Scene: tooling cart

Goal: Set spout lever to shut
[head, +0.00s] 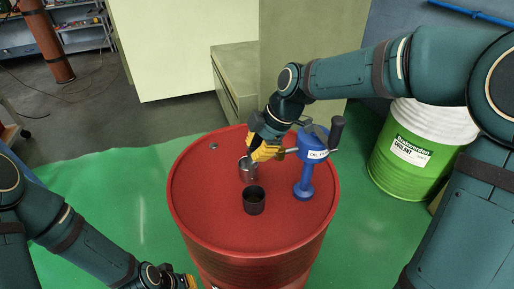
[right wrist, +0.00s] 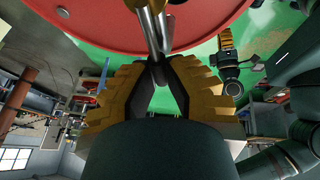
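A blue oil pump (head: 308,156) with a black crank handle stands on the red drum (head: 220,225). Its spout points left, to where my right gripper (head: 257,160) is. In the right wrist view, the yellow fingers of my right gripper (right wrist: 158,58) close to a narrow V at their tips, around a thin metal piece (right wrist: 162,35) that looks like the spout lever. A thicker metal pipe runs beside it. The lever's angle is mostly hidden by the fingers in the head view. My left gripper (head: 186,281) is low at the bottom edge, partly cut off.
A green and white coolant drum (head: 408,150) is at the right. The drum top's left part is clear.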

